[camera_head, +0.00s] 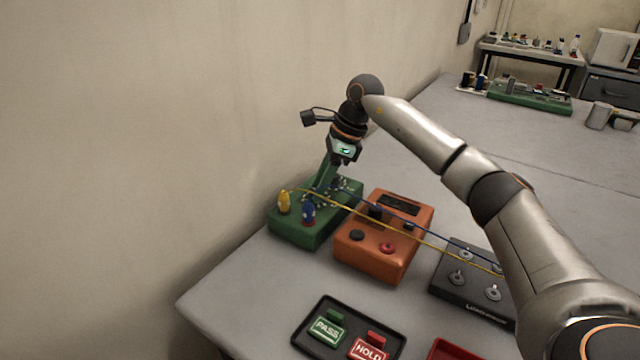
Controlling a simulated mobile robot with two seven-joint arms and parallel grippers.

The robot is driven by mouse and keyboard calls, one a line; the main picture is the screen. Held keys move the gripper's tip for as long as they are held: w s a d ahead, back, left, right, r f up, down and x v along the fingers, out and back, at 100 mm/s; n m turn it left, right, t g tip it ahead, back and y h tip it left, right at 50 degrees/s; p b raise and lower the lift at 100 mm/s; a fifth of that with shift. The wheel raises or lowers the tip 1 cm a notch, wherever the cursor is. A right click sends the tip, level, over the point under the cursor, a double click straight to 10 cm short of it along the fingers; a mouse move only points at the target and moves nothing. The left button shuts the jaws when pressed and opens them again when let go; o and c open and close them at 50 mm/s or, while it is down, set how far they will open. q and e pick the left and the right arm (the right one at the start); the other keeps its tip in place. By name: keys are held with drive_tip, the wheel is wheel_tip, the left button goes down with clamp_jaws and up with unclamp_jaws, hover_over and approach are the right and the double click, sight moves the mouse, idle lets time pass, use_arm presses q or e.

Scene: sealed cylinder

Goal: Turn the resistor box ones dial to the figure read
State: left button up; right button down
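My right gripper (334,182) reaches in from the right and points down at the far end of a green box (305,232). A ring of pale marks shows on the box top around the fingertips, and the gripper hides most of what is inside it. I cannot tell whether the fingers touch or grip a knob. The green box carries a yellow plug (284,202) and a blue plug (308,212). A dark box (470,293) with several silver knobs and partly hidden lettering stands to the right. Which box is the resistor box is not readable. My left gripper is out of view.
An orange meter (372,258) with a dark display (399,204) stands between the boxes. Yellow and blue leads cross it. A black tray (312,346) with PASS (327,330) and HOLD (368,350) tags lies in front. The wall is close on the left.

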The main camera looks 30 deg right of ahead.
drive_tip(key=shift+s+a+m+t+h+p, duration=0.1)
drive_tip(key=shift+m+t+h+p, duration=0.25)
drive_tip(key=shift+m, duration=0.9)
drive_tip(key=shift+s+m+t+h+p, duration=0.15)
drive_tip(key=shift+m+t+p, duration=0.3)
drive_tip(key=shift+m, duration=0.8)
drive_tip(key=shift+w, duration=0.15)
drive_tip(key=c, duration=0.6)
unclamp_jaws()
drive_tip(key=v, duration=1.2)
drive_tip(key=shift+r, duration=0.3)
drive_tip(key=shift+a, duration=0.1)
